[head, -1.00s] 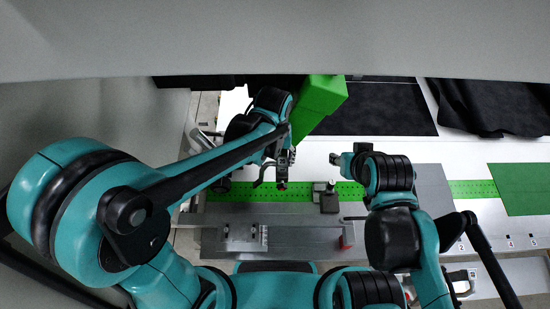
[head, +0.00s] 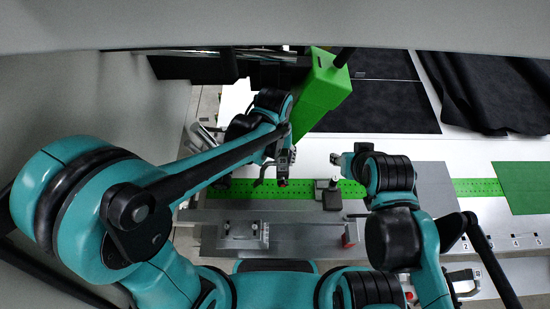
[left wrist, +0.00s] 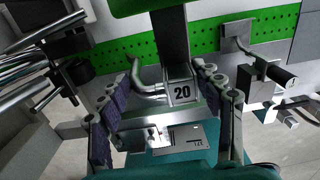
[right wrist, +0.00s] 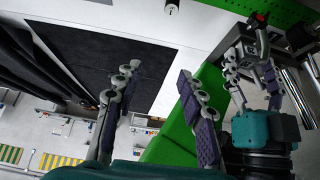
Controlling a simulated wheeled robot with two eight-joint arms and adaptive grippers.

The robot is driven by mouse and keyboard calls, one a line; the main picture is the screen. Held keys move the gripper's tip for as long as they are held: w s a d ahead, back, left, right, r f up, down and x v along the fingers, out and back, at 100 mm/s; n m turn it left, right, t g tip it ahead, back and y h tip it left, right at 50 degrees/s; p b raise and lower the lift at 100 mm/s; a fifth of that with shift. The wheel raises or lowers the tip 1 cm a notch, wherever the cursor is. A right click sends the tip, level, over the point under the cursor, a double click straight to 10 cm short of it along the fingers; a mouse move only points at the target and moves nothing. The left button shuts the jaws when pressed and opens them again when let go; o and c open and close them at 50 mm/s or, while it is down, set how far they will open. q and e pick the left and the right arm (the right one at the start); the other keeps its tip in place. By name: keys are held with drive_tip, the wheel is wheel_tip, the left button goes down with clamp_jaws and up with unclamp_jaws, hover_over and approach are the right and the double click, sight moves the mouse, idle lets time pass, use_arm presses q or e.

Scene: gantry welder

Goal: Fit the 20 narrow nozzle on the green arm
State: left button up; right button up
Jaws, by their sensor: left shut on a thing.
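The 20 narrow nozzle (left wrist: 181,93) carries a plate marked 20 and sits between the fingers of my left gripper (left wrist: 168,105). In the head view, my left gripper (head: 283,165) is shut on it, just below the green arm, with a small red tip at its lower end. The green arm (head: 322,88) is a bright green block that slants down toward my left gripper. It fills the middle of the right wrist view (right wrist: 185,125). My right gripper (right wrist: 155,85) is open and empty beside the green arm. Whether the nozzle touches the arm is hidden.
A green perforated strip (head: 240,189) runs along the white table. Dark sheets (head: 385,105) lie at the back right. A grey beam (head: 280,22) spans the top.

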use_arm(q)
drive_tip(key=shift+s+f+b, duration=0.3)
drive_tip(key=shift+f, duration=0.3)
drive_tip(key=o, duration=1.5)
drive_tip(key=r, duration=1.2)
drive_tip(key=shift+w+a+r, duration=0.1)
drive_tip(key=shift+a, duration=0.15)
